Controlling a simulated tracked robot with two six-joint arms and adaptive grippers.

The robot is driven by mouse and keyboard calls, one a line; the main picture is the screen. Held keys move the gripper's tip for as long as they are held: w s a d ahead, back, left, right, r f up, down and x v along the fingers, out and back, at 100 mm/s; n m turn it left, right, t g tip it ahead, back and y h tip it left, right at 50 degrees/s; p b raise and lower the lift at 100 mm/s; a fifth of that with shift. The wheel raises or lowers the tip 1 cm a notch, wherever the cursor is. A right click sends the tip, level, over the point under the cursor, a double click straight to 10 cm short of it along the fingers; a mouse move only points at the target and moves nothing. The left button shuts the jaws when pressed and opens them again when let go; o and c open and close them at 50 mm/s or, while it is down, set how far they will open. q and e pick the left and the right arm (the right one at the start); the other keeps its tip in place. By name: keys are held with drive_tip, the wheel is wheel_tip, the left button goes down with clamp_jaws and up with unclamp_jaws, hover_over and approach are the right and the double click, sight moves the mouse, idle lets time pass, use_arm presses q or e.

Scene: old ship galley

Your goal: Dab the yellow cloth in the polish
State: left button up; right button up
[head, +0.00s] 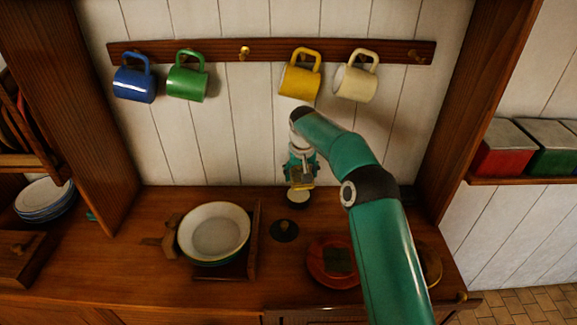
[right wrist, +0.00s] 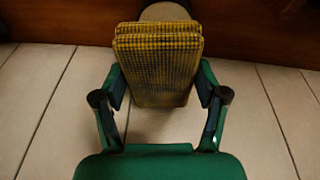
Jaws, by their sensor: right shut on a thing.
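My right gripper (head: 300,177) points down over the back of the wooden counter and is shut on the yellow cloth (head: 301,187). In the right wrist view the cloth (right wrist: 158,65) is a yellow-and-dark checked pad between the two fingers (right wrist: 159,100). A small round tin with a pale top, which looks like the polish (head: 298,198), stands on the counter just below the cloth. A pale round edge, likely the same polish (right wrist: 165,12), shows past the cloth. I cannot tell whether cloth and polish touch. My left gripper is not in view.
A dark knobbed disc (head: 284,231) lies in front of the tin. A white bowl (head: 214,231) stands to the left, and a red plate (head: 322,279) with a dark square lies to the right, partly behind my arm. Several mugs (head: 299,80) hang above.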

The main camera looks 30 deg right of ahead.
sight(298, 193)
drive_tip(key=shift+w+f, duration=0.1)
drive_tip(key=shift+w, duration=0.1)
drive_tip(key=shift+f, duration=0.15)
drive_tip(key=shift+a+f, duration=0.15)
drive_tip(key=shift+f, duration=2.5)
drive_tip(key=shift+f+b, duration=0.45)
drive_tip(key=shift+f, duration=0.1)
drive_tip(key=shift+r, duration=0.1)
drive_tip(key=shift+r+p, duration=0.55)
drive_tip(key=shift+r, duration=2.95)
